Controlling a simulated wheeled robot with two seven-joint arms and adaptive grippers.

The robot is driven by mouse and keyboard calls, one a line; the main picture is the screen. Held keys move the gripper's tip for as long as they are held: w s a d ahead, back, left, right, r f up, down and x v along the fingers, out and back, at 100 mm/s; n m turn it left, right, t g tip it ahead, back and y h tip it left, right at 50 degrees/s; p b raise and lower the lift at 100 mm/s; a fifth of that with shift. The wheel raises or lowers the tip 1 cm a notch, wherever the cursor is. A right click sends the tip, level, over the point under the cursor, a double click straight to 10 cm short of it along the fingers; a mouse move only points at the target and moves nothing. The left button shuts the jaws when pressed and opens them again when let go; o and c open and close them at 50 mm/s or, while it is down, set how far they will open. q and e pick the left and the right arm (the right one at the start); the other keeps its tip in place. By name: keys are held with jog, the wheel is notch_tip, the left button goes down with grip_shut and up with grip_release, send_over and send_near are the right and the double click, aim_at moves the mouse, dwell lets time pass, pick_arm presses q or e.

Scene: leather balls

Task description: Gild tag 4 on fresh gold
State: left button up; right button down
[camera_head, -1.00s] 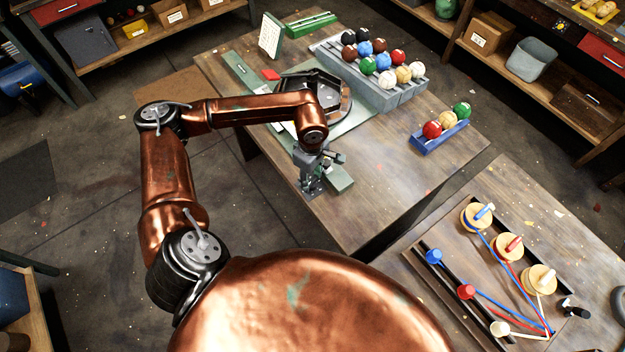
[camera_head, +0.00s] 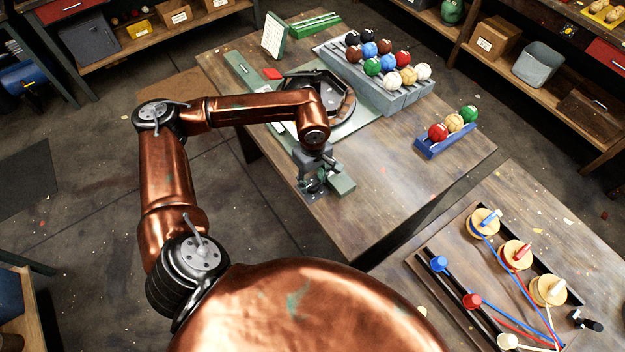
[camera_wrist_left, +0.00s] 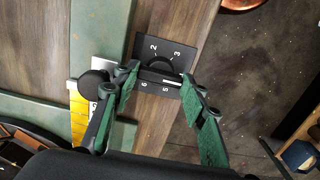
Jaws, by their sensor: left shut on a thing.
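My left gripper (camera_head: 315,182) is low over the near edge of the far table. In the left wrist view its green-padded fingers (camera_wrist_left: 160,76) are shut on the knob (camera_wrist_left: 157,64) of a dark numbered dial plate (camera_wrist_left: 180,47). The figures 2, 3, 5 and 6 show around the knob; I cannot make out a 4. A yellow-gold strip (camera_wrist_left: 78,125) lies left of the fingers, partly hidden by a finger and a black round part (camera_wrist_left: 95,86). A green block (camera_head: 342,180) is beside the gripper in the head view. My right gripper is not in view.
A grey rack (camera_head: 390,97) of coloured balls stands at the back. A blue tray (camera_head: 445,145) with three balls is to its right. A dark round fixture (camera_head: 325,95) is behind my forearm. Another table (camera_head: 590,235) holds reels and mallets. The table's right front is clear.

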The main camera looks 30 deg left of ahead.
aim_at(312, 184)
pick_arm(q)
jog(key=o, duration=1.2)
jog(key=shift+c, duration=0.2)
jog(key=shift+w+r, duration=0.1)
jog(key=shift+r, duration=0.05)
jog(key=shift+r, duration=0.25)
notch_tip(312, 184, up, 7)
jog(key=shift+r, duration=0.1)
jog(key=shift+s+a, duration=0.1)
jog(key=shift+s, duration=0.1)
